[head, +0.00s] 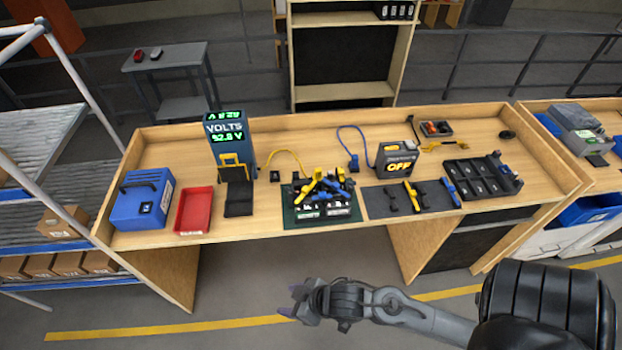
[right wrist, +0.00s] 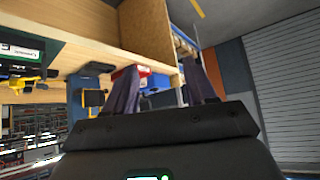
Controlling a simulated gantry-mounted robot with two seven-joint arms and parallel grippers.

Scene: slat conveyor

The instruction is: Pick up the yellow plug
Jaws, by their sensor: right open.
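Several yellow parts lie on the workbench (head: 330,130), and I cannot tell for sure which is the yellow plug. A yellow cable (head: 285,153) runs from near the volt meter to the green mat. Yellow and blue pieces (head: 318,187) are piled on that mat among black parts. Another yellow lead (head: 445,146) lies at the back right, by the box reading OFF. My right gripper (head: 294,302) is out in front of the bench, below its top, open and empty. Its two fingers (right wrist: 165,90) stand apart in the right wrist view, with nothing between them. My left gripper is not in view.
The volt meter (head: 229,143), blue case (head: 143,198) and red tray (head: 194,211) stand on the left. A dark mat with tools (head: 378,203) and a black rack (head: 482,180) lie on the right. The floor before the bench is clear.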

